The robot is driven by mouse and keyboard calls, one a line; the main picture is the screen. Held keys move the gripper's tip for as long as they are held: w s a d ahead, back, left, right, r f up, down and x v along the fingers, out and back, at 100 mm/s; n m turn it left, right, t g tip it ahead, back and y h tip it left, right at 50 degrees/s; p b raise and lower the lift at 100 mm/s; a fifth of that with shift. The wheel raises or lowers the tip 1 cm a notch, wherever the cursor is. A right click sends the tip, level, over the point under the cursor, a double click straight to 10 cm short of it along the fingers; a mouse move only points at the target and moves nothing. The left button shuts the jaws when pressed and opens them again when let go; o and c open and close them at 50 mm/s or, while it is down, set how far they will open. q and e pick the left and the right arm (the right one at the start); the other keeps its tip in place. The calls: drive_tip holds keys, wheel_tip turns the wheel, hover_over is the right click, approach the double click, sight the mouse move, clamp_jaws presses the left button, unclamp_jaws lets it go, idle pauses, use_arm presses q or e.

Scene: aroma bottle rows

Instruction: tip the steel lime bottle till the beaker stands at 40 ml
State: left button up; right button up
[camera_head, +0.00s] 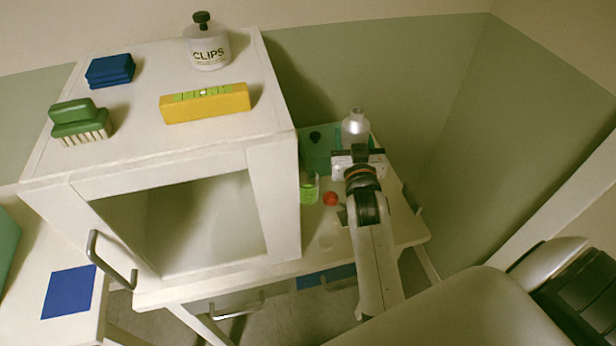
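The steel bottle (355,125) with a narrow neck is upright at the back of the small table, just beyond my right gripper (358,153). The gripper's palm faces the bottle and hides its lower part; I cannot tell whether the fingers touch or grip it. A small clear beaker (309,190) with lime-green liquid in it stands left of the gripper, close to the white cabinet. Its marks are too small to read. No liquid stream shows between bottle and beaker. My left gripper is not in view.
A red round object (330,198) lies right of the beaker. A dark cap-like object (315,136) is on the green mat (318,155).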

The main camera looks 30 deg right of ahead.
drive_tip(key=shift+d+r+m+p, duration=0.15)
drive_tip(key=shift+d+r+p, duration=0.1)
drive_tip(key=shift+r+p, duration=0.5)
drive_tip(key=shift+d+r+m+p, duration=0.15)
drive_tip(key=shift+d+r+p, duration=0.1)
drive_tip(key=shift+r+p, duration=0.4)
drive_tip(key=d+r+p, duration=0.1)
drive_tip(key=s+d+r+p, duration=0.1)
drive_tip(key=d+p, duration=0.1)
drive_tip(key=shift+r, duration=0.15)
